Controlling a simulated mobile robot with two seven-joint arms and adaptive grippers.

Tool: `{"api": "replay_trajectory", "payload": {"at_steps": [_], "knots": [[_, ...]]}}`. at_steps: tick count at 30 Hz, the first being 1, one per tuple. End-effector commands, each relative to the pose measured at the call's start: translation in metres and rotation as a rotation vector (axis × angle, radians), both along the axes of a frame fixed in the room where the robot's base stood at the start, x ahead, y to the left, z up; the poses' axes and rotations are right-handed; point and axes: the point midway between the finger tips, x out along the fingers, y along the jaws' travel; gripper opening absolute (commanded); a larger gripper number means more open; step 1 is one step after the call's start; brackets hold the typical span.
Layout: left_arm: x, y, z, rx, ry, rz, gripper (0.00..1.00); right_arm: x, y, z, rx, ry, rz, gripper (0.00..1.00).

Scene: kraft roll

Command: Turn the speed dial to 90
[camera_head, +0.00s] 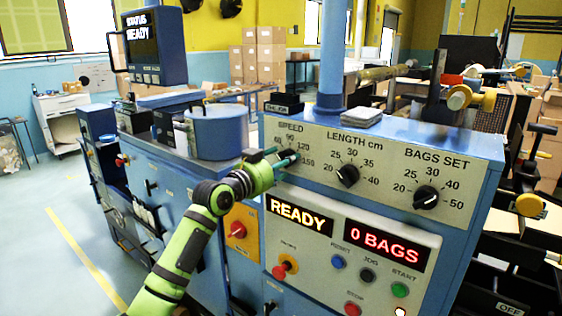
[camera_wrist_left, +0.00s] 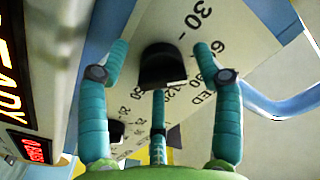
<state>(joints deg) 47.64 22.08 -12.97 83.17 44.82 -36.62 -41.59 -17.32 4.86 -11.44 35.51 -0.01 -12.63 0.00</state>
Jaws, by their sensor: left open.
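The black speed dial (camera_wrist_left: 163,62) sits on the pale panel in the left wrist view, with printed numbers around it. I cannot tell clearly which number it points at. My left gripper (camera_wrist_left: 162,58) is open, its two outer teal fingers on either side of the dial with gaps between. Another teal finger rises below the dial; I cannot tell whether it touches. In the head view my left gripper (camera_head: 284,160) is at the SPEED scale (camera_head: 291,128) and mostly hides the dial. My right gripper is not in view.
The length dial (camera_head: 347,175) and the bags dial (camera_head: 426,197) are to the right on the same panel. Below are the READY display (camera_head: 299,215), the 0 BAGS display (camera_head: 387,245) and several push buttons.

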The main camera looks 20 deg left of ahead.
Motion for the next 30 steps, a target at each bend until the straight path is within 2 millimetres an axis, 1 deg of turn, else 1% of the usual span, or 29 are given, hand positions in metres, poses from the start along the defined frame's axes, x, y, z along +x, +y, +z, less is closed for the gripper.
{"api": "replay_trajectory", "payload": {"at_steps": [1,2,3,5,6,13,19,23,30], "knots": [[0.000,0.000,0.000,0.000,0.000,0.000,0.66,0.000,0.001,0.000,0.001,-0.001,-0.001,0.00],[0.000,0.000,0.000,0.000,0.000,0.000,0.58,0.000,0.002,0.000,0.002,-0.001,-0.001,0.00],[0.000,0.000,0.000,0.000,0.000,0.000,0.42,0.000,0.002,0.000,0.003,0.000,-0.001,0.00],[0.000,0.000,0.000,0.000,0.000,0.000,0.18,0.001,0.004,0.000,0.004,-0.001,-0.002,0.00],[0.000,0.000,0.000,0.000,0.000,0.000,0.13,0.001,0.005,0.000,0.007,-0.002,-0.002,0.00],[0.000,0.001,-0.001,0.005,-0.001,0.002,0.13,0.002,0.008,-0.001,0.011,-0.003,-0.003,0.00],[0.000,0.002,-0.003,0.054,-0.018,0.003,0.13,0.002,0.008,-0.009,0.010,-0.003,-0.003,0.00],[0.000,0.003,-0.003,0.124,-0.042,0.004,0.13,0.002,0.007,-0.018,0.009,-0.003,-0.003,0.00],[0.001,0.004,-0.001,0.306,-0.108,0.005,0.13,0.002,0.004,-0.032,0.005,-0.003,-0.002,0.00]]}}
